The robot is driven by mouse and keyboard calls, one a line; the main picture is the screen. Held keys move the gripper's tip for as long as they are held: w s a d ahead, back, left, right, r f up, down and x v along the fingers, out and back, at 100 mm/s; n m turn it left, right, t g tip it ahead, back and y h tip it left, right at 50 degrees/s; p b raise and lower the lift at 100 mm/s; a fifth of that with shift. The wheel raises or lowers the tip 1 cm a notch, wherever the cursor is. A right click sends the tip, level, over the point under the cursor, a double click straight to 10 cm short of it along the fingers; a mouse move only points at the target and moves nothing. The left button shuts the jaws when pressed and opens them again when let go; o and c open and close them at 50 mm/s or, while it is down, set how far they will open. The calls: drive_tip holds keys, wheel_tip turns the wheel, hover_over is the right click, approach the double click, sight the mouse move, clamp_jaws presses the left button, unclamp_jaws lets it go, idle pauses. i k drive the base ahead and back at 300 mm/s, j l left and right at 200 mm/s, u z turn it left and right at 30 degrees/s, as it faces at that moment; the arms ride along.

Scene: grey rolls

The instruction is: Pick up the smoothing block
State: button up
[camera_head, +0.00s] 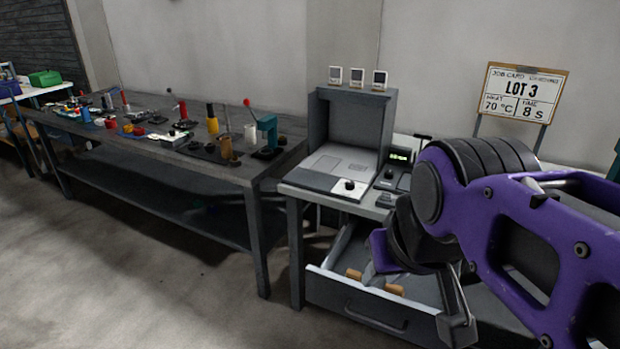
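An open drawer (372,316) under the grey workbench holds tan wooden-looking pieces: one at the left (353,274) and one further right (395,289). Either may be part of the smoothing block; I cannot tell which item it is. My gripper (416,298) hangs from my purple arm at the right, over the drawer's right part. Its two fingers are spread apart, one near the drawer's middle and one by its front right corner. I see nothing held between them. My arm and gripper hide the drawer's right side.
A grey box-shaped press (352,130) with a flat plate stands on the bench above the drawer, beside a green-lit display (399,156). A job card sign (518,95) reads LOT 3, 70 °C, 8 s. A long dark table (215,165) crowded with tools stands left. The floor in front is clear.

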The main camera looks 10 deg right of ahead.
sight(397, 289)
drive_tip(key=z, duration=2.55)
drive_tip(key=u, duration=1.55)
drive_tip(key=i+j+u, duration=0.2)
drive_tip(key=i+j+z, duration=0.4)
drive_tip(key=j, duration=0.2)
drive_tip(key=k, duration=0.05)
